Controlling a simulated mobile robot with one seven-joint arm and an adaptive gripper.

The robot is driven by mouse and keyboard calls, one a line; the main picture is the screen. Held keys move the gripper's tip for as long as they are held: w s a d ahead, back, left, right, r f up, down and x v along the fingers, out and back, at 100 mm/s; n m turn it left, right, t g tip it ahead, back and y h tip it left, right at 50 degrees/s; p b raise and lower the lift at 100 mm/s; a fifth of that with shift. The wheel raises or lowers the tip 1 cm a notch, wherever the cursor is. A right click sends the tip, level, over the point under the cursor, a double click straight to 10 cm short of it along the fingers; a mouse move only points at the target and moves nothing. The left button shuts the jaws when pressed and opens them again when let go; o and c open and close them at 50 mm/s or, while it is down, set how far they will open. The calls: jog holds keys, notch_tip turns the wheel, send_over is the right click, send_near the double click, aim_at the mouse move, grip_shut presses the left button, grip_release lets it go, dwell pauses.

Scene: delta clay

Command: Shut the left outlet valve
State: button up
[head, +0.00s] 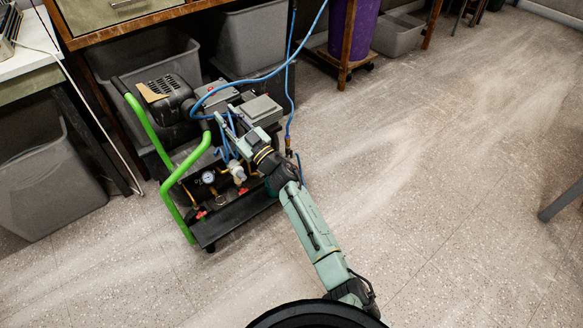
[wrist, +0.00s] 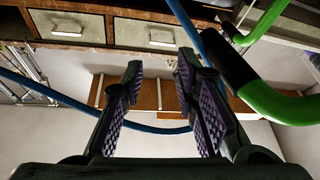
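The portable compressor (head: 238,206) stands on the floor with bent green handles (head: 183,170). Two small red valve levers sit low on its front: the left outlet valve (head: 201,214) and the right one (head: 242,191). Their exact lever angles are too small to tell. No valve shows in the wrist view.
A pressure gauge (head: 208,177) sits above the left valve. A blue hose (head: 265,76) loops over the compressor and crosses behind my fingers in the wrist view (wrist: 150,129). Grey bins (head: 48,185) and a wooden bench stand behind.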

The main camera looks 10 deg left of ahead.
jog(key=w+d+f+m+h+b, duration=0.1)
jog(key=d+f+h, duration=0.1)
jog(key=d+f, duration=0.55)
jog(key=d+f+m+h+b, duration=0.15)
jog(key=d+f, duration=0.35)
jog(key=f, duration=0.6)
jog(key=w+d+f+m+h, duration=0.1)
jog(key=d+f+m+h, duration=0.1)
jog(key=d+f, duration=0.6)
jog(key=s+a+f+b+x, duration=0.1)
jog(key=b+x, duration=0.4)
jog(key=x, duration=0.7)
jog(key=shift+f, duration=0.25)
jog(key=shift+n, duration=0.25)
grip_shut()
